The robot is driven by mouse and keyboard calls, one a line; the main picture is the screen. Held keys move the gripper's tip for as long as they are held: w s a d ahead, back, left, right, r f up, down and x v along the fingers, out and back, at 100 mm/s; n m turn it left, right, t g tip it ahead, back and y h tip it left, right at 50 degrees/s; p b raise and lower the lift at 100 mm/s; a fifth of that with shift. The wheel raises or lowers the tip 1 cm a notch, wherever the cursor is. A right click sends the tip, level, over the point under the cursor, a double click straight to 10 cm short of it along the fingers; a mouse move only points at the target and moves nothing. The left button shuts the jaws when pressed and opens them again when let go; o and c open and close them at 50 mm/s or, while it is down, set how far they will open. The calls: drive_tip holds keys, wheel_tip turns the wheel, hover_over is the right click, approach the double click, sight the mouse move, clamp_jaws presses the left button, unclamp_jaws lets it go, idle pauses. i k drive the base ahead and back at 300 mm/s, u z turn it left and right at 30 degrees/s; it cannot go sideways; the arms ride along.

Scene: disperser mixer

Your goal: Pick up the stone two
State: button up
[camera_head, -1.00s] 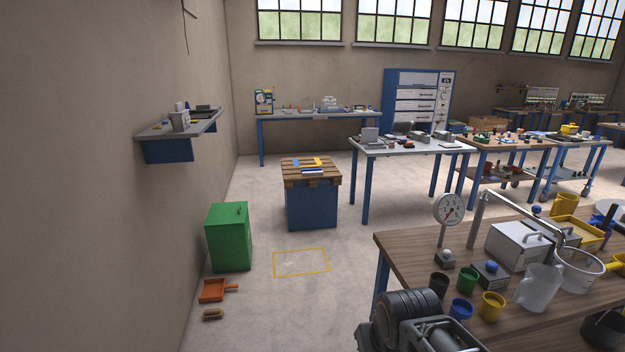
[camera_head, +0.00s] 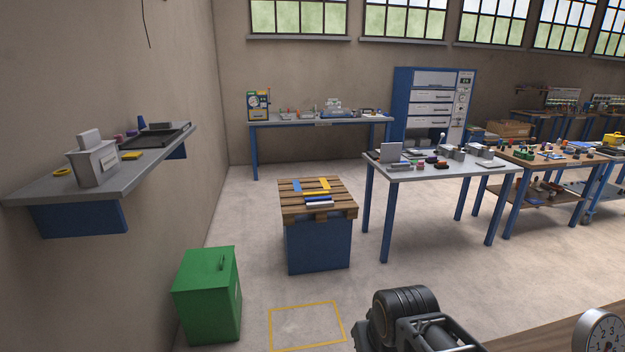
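I cannot make out stone two in this view; the small objects on the tables are too small to tell apart. My arm shows at the bottom centre, dark and rounded, but the gripper's fingertips are not in the picture. A grey worktable (camera_head: 440,172) at the right centre carries a grey box and several small coloured items. A wooden pallet top (camera_head: 290,210) on a blue block (camera_head: 318,245) bears blue, yellow and pale bars.
A wall shelf (camera_head: 45,192) juts out at the left. A green bin (camera_head: 208,295) stands below it, beside a yellow floor outline (camera_head: 307,304). A wooden table edge (camera_head: 530,338) and a dial gauge (camera_head: 601,333) are close at lower right. Floor between the pallet and the grey worktable is open.

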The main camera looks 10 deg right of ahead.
sight(431, 159)
drive_tip(key=i, duration=2.7)
drive_tip(key=z, duration=2.2)
drive_tip(key=i, duration=4.1)
drive_tip(key=u, duration=2.65)
